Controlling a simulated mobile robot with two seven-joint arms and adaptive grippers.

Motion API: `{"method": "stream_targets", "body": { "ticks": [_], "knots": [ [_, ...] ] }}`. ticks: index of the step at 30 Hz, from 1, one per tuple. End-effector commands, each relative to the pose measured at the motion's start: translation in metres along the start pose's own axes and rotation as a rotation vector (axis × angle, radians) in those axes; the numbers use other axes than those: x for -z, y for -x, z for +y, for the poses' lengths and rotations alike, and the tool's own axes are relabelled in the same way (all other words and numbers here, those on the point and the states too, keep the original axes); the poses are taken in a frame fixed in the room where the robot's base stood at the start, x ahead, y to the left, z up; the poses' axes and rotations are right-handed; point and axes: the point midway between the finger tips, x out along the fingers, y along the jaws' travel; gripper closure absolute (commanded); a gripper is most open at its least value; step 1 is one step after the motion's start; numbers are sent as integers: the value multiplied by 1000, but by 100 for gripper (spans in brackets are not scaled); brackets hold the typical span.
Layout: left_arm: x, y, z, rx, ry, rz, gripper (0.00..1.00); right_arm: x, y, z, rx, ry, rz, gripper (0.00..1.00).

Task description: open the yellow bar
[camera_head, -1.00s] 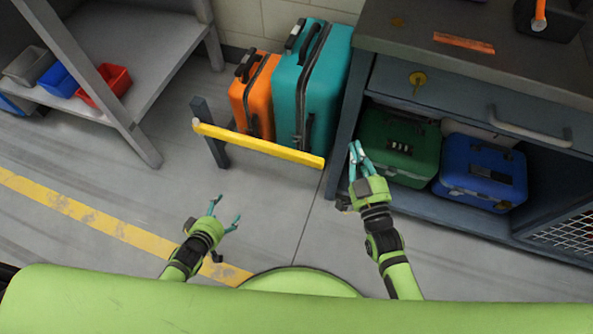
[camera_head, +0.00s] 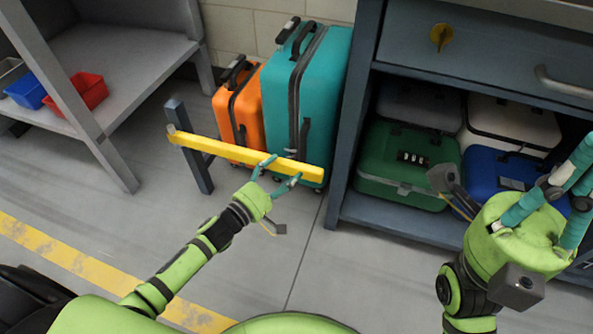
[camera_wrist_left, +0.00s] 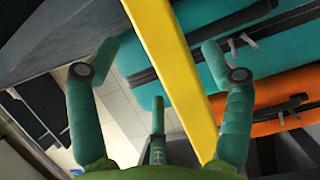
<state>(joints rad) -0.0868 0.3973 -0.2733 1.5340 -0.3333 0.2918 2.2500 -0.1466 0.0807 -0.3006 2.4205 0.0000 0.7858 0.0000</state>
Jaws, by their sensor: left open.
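The yellow bar (camera_head: 225,150) runs level from a dark post (camera_head: 190,148) on its left, in front of the suitcases. My left gripper (camera_head: 277,172) is at the bar's free right end, its teal fingers apart. In the left wrist view the bar (camera_wrist_left: 175,60) passes between the spread fingers of the left gripper (camera_wrist_left: 160,58). No firm grip on it shows. My right gripper (camera_head: 552,205) is large at the right edge, in front of the cabinet; its fingertips run toward the picture edge and I cannot tell how far they are apart.
An orange suitcase (camera_head: 250,115) and a teal suitcase (camera_head: 325,85) stand behind the bar. A cabinet at right holds a green case (camera_head: 385,165) and a blue case (camera_head: 490,170). A grey shelf (camera_head: 135,65) with bins is at left. Floor in front of the bar is clear.

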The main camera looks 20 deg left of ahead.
Motion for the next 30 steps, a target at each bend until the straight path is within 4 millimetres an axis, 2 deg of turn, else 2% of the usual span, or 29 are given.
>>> {"method": "stream_targets", "body": {
  "ticks": [3,7,18,23,24,30],
  "knots": [
    [0,-19,-3,-2,-3,1,20,0,-1,-1,11,4,30,100],
    [0,-33,-3,1,-3,1,20,0,-6,-1,20,7,50,100],
    [0,-39,-1,3,-1,2,20,-1,-10,-1,24,8,56,100],
    [0,-39,-2,4,-2,2,84,-1,-10,-1,25,8,56,100],
    [0,-39,-2,3,-2,2,100,-1,-10,-2,25,8,56,100],
    [0,-37,-1,4,-3,-3,100,-1,-12,-2,25,8,57,100]
  ]
}}
